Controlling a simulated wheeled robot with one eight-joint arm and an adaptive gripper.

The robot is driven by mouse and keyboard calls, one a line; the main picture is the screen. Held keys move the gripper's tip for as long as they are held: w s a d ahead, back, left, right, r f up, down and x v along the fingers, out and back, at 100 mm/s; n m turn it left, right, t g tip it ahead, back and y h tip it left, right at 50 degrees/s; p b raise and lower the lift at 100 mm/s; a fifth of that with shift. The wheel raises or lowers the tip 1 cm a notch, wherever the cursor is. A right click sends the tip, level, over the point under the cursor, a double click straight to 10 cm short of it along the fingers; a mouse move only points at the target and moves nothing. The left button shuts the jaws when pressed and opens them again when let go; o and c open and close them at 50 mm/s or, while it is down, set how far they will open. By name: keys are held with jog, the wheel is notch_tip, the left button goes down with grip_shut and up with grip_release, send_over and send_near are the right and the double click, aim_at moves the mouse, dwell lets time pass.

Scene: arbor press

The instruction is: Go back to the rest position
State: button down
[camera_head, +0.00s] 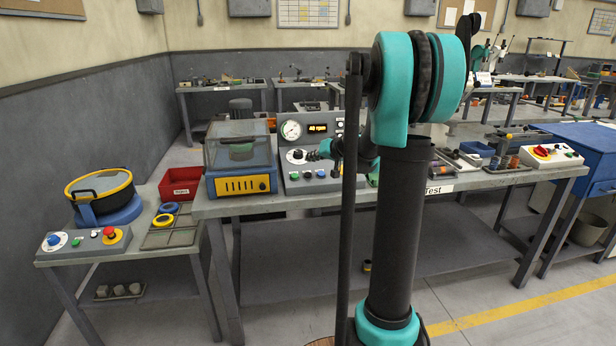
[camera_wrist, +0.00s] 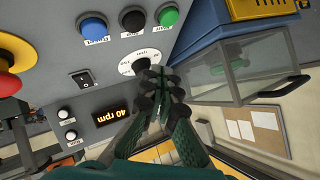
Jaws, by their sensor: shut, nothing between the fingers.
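My gripper (camera_head: 312,155) is in front of the grey control panel (camera_head: 304,183) on the middle bench in the head view. In the wrist view my gripper (camera_wrist: 155,85) is shut and empty, its dark fingertips together. The tips overlap the edge of a white round dial (camera_wrist: 136,62) on the panel; whether they touch it I cannot tell. The display (camera_wrist: 109,117) reads 40 rpm. My raised arm stands in the middle of the head view and hides part of the bench behind it.
A clear-lidded box (camera_head: 240,160) stands left of the panel, close to my gripper in the wrist view (camera_wrist: 245,65). A red bin (camera_head: 180,184) and a yellow-rimmed machine (camera_head: 100,190) are further left. A blue cabinet (camera_head: 585,150) stands right. Floor is free in front.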

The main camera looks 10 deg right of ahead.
jog(key=s+a+f+n+g+h, duration=0.1)
jog(key=s+a+f+g, duration=0.2)
jog(key=s, duration=0.6)
jog(key=s+a+f+h, duration=0.1)
jog(key=s+a+f, duration=0.1)
jog(key=s+f, duration=0.45)
jog(key=s+d+f+g+h, duration=0.1)
jog(key=s+f, duration=0.2)
jog(key=s, duration=0.5)
jog(key=s+d+f+g+h, duration=0.1)
jog(key=s+f, duration=0.2)
jog(key=s, duration=0.5)
jog(key=s+d+f+g+h, duration=0.1)
jog(key=s+f+h, duration=0.1)
jog(key=s, duration=0.7)
jog(key=shift+d+f, duration=0.2)
jog(key=shift+f, duration=0.55)
